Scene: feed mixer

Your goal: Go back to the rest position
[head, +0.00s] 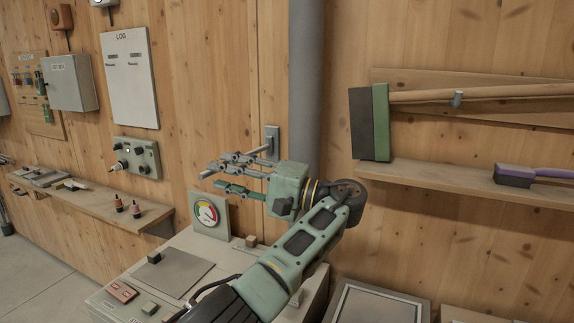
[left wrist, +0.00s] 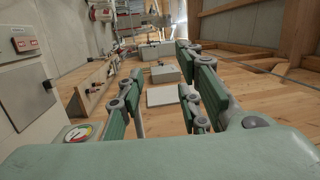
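My left gripper (head: 217,175) is raised in front of the wooden wall, above the control console, with its fingers pointing left in the head view. In the left wrist view its green-padded fingers (left wrist: 160,75) stand apart with nothing between them. A grey wall fitting (head: 272,140) with a plate shows just behind the fingers in the head view; I cannot tell whether they touch it. My right gripper is in neither view.
The console (head: 185,245) below carries a dial gauge (head: 208,215), a flat plate and buttons. A grey vertical pipe (head: 305,80) runs behind my arm. A shelf (head: 470,185) holds a brush (head: 535,175) at right; another shelf (head: 95,210) is at left.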

